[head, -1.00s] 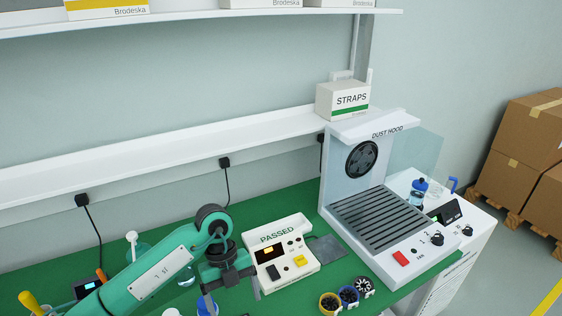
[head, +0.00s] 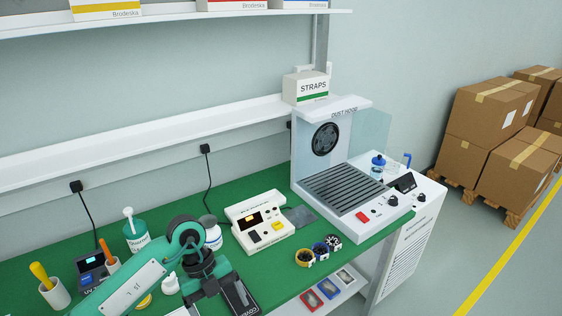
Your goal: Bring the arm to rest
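My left arm (head: 125,290), teal with a dark wrist, comes in from the lower left over the green bench top. Its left gripper (head: 208,296) points down near the bench's front edge, at the bottom of the head view. The fingertips are cut off or hidden, so I cannot tell whether they are open or hold anything. A dark flat item (head: 240,298) with white lettering lies just right of the gripper; I cannot tell if they touch. My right gripper is not in view.
A white tester (head: 263,222) with a lit display stands right of the arm. Three small wheel-like parts (head: 319,249) sit near the front edge. A dust hood (head: 345,190) stands at right. A teal-labelled bottle (head: 136,236) and tool cups (head: 53,293) stand at left.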

